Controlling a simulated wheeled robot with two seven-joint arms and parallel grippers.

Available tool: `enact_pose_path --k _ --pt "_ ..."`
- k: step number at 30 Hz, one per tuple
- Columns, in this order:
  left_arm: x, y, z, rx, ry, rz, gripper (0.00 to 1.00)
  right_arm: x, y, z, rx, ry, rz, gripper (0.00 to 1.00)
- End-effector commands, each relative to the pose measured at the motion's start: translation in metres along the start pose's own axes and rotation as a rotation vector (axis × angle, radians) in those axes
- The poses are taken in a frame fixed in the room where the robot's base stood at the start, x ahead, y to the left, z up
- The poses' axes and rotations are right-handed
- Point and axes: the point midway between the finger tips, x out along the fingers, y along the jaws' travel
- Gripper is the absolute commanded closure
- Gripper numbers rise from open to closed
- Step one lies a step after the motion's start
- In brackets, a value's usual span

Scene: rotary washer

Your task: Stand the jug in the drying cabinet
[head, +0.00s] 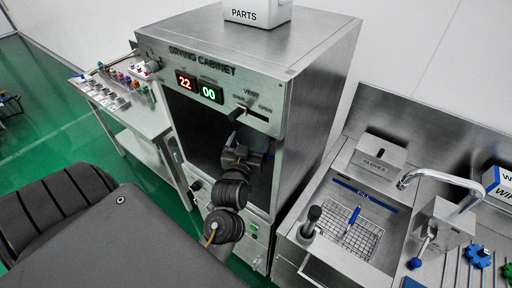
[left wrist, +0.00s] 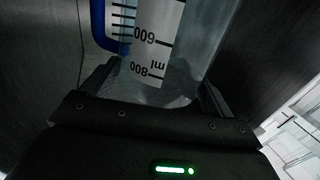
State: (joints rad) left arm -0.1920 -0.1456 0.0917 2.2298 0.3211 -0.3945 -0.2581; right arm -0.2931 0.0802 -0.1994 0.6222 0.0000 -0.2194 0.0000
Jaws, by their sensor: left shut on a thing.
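The drying cabinet (head: 312,105) stands in the middle of the head view, its dark front opening facing me. My left gripper (head: 243,156) is at the opening, with my arm reaching into it from below. In the left wrist view, my left gripper (left wrist: 157,92) is shut on the jug (left wrist: 197,45), a clear vessel with a white ml scale and a blue handle (left wrist: 103,30) to the left. The scale's numbers appear upside down in that view.
Dark cabinet walls flank the jug in the left wrist view. Right of the cabinet is a sink (head: 340,215) with a wire basket (head: 352,240) and tap (head: 440,175). A side table (head: 125,110) with small parts stands left. A PARTS box (head: 257,12) is on top.

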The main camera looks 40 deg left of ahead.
Motion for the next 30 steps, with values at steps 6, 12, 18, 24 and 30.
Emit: enact_pose_path --k 6,12,18,24,30 --pt "0.039 -0.017 0.018 0.005 0.002 -0.008 0.53 0.002 -0.001 0.019 -0.002 -0.025 -0.001 0.64" --pt "0.089 -0.032 0.052 0.002 0.006 -0.008 0.53 0.054 0.0 0.024 -0.003 -0.025 0.001 0.64" --pt "0.111 -0.037 0.082 0.001 0.003 -0.004 0.53 0.093 0.0 0.006 -0.002 0.003 0.002 0.64" --pt "0.123 -0.04 0.089 0.001 0.003 -0.003 0.53 0.105 -0.004 0.009 0.0 0.001 -0.003 0.64" --pt "0.124 -0.04 0.089 0.0 0.002 -0.003 0.53 0.104 -0.008 0.02 0.001 -0.012 -0.007 0.64"
